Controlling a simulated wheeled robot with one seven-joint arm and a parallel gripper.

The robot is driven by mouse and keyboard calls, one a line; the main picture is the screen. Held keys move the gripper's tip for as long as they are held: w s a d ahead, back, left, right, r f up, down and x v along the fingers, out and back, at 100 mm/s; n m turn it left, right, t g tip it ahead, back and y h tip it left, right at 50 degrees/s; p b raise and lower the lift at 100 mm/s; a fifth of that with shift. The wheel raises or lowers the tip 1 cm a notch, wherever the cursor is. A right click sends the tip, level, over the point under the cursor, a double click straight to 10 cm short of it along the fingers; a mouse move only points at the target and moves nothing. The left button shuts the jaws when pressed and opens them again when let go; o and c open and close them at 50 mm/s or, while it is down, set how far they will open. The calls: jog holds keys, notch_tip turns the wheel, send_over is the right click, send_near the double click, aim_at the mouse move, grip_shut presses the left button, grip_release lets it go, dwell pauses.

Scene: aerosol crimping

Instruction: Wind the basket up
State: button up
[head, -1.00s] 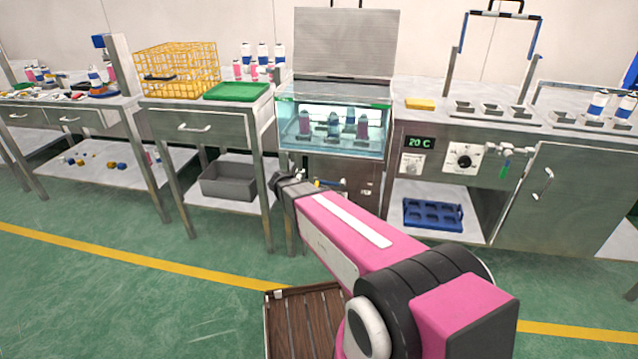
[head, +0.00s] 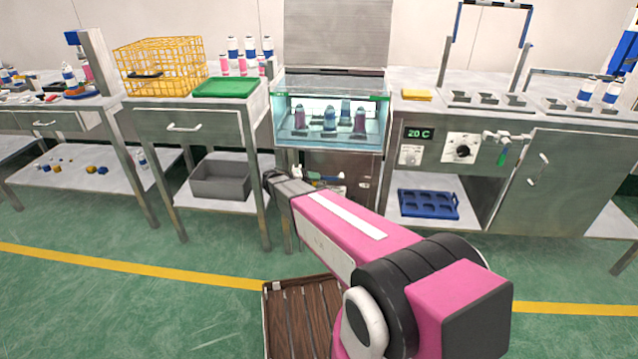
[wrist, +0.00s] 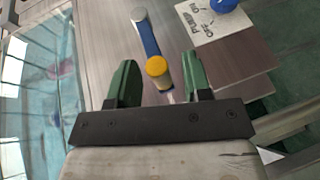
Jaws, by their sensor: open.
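The glass water bath (head: 330,118) stands in the middle of the head view with its lid raised. Several bottles (head: 330,121) stand in it; I cannot make out a basket under them. In the wrist view, a crank with a blue arm (wrist: 149,40) and a yellow knob (wrist: 157,67) sits on the steel front panel. My gripper (wrist: 160,75) is open, with one green finger on each side of the yellow knob. I cannot tell whether either finger touches it. In the head view, my wrist hides the gripper.
A label reading PUMP ON OFF (wrist: 205,22) and a blue knob (wrist: 222,4) are beside the crank. A yellow wire basket (head: 160,68) and green tray (head: 225,88) rest on the left table. A control counter with a 20 C display (head: 418,133) stands to the right.

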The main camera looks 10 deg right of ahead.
jog(key=shift+x, duration=1.35)
jog(key=shift+c, duration=0.3)
jog(key=shift+f, duration=0.1)
grip_shut()
jog(key=shift+r+y, duration=0.35)
jog(key=shift+y, duration=0.15)
